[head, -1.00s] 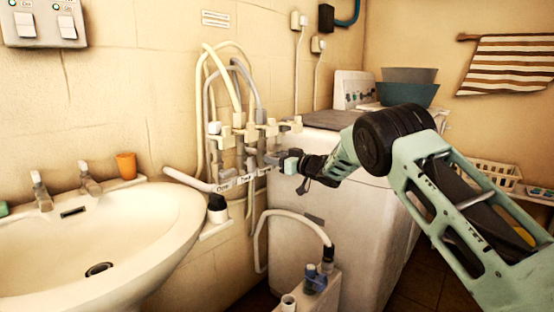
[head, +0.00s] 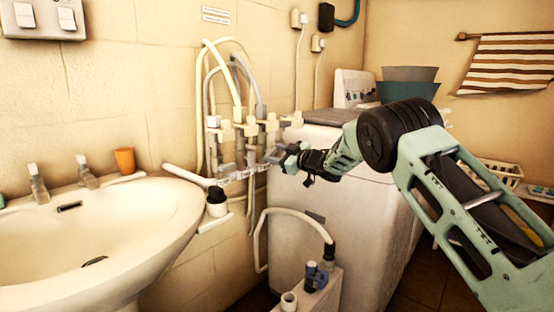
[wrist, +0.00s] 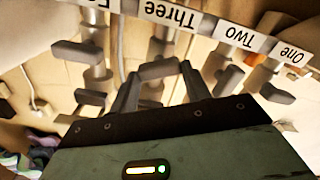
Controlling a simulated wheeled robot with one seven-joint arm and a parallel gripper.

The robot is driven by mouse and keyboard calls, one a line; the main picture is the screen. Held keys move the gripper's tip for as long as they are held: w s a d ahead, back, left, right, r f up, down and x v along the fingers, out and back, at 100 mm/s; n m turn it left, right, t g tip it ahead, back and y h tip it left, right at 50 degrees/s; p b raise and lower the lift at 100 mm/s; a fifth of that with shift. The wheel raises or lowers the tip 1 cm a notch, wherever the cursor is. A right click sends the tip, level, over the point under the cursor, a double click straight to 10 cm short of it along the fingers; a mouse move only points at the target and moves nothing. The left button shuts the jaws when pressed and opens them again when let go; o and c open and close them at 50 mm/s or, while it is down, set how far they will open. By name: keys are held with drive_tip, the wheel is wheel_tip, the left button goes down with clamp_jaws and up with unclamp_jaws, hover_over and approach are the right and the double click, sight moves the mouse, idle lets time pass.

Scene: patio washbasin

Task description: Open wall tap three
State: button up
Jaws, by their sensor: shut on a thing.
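The wall taps stand in a row on pipes beside the basin, with a label strip (head: 238,176) below them. In the wrist view the strip appears upside down, and the label "Three" (wrist: 172,14) is near the top centre. The grey lever of tap three (wrist: 158,69) lies across between my fingertips. My gripper (wrist: 160,72) is shut on this lever, one finger at each end of it. In the head view my gripper (head: 275,156) reaches the taps from the right, and the lever is too small there to make out clearly.
A white basin (head: 110,235) with two taps fills the left. A white washing machine (head: 325,215) stands behind my gripper. In the wrist view the lever of tap two (wrist: 229,82) is close on the right, and other levers sit on the left.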

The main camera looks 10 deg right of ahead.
drive_tip(key=n+b, duration=0.1)
drive_tip(key=n, duration=0.1)
drive_tip(key=n+b, duration=0.3)
drive_tip(key=n, duration=0.1)
drive_tip(key=shift+f+b, duration=0.35)
drive_tip(key=n+b, duration=0.3)
drive_tip(key=n, duration=0.1)
drive_tip(key=shift+a+n, duration=0.1)
drive_tip(key=shift+n, duration=0.2)
drive_tip(key=shift+n+b, duration=0.9)
drive_tip(key=shift+n, duration=0.1)
drive_tip(key=shift+o, duration=0.2)
drive_tip(key=o, duration=1)
drive_tip(key=shift+c, duration=0.2)
drive_tip(key=shift+r, duration=0.1)
drive_tip(key=shift+s, duration=0.1)
drive_tip(key=shift+s+d, duration=0.4)
drive_tip(key=v, duration=1.6)
drive_tip(key=shift+p, duration=0.35)
